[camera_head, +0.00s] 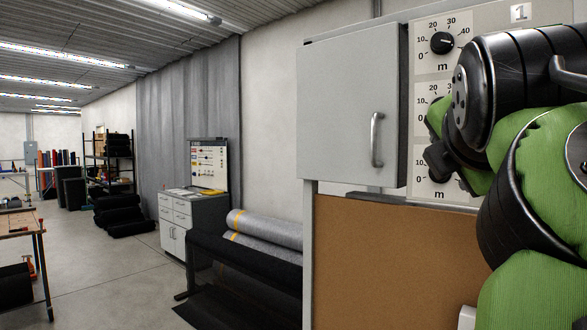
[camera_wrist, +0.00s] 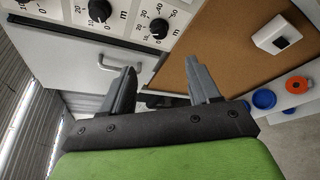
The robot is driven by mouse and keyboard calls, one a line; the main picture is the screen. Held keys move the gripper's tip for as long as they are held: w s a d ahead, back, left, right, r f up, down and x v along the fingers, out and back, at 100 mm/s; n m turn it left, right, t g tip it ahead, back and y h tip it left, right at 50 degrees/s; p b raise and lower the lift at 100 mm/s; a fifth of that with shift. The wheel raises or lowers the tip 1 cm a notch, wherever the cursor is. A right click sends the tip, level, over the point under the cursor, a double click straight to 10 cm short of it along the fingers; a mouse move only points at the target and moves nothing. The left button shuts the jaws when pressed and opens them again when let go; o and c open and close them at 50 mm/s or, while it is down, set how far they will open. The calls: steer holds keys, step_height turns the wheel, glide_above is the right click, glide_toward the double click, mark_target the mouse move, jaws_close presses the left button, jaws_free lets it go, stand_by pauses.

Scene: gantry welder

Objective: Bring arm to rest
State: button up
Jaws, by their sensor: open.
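My green and black arm (camera_head: 530,170) is raised at the right of the head view, in front of the dial panel. My gripper shows in the wrist view (camera_wrist: 160,88); its two grey fingers stand apart with nothing between them. Beyond the fingers are the dial panel (camera_wrist: 125,22), the grey cabinet door (camera_wrist: 70,62) with its bar handle, and a brown board (camera_wrist: 235,50). In the head view the gripper's fingers cannot be made out behind the arm.
The grey cabinet door (camera_head: 350,105) with a handle (camera_head: 376,140) is close to my arm. Dials (camera_head: 442,43) sit beside it, partly covered by my arm. A brown board (camera_head: 390,265) is below. Open floor (camera_head: 105,275) lies farther left.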

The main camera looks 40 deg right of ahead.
steer(key=w+a+f+m+t+y, duration=0.1)
steer(key=w+a+f+m+y, duration=0.15)
steer(key=w+a+f, duration=0.4)
steer(key=w+a+f+m+y, duration=0.2)
steer(key=a+f+y, duration=0.15)
steer(key=f, duration=0.55)
steer(key=w+a+f+m+t+y, duration=0.1)
steer(key=w+a+f+m+y, duration=0.1)
steer(key=w+a+f+y, duration=0.45)
steer(key=s+a+f+m+g, duration=0.1)
steer(key=s+a+f, duration=0.2)
steer(key=f, duration=0.4)
steer(key=s+a+f+m+g+y, duration=0.1)
steer(key=s+a+f+m, duration=0.1)
steer(key=f, duration=0.5)
steer(key=s+a+f+m+g, duration=0.1)
steer(key=s+a+f+m, duration=0.1)
steer(key=s+a+f, duration=0.2)
step_height(320, 180, down, 4)
steer(key=shift+s+a+r+g, duration=0.1)
steer(key=shift+s+a+g, duration=0.3)
steer(key=shift+a, duration=0.65)
steer(key=shift+m, duration=0.25)
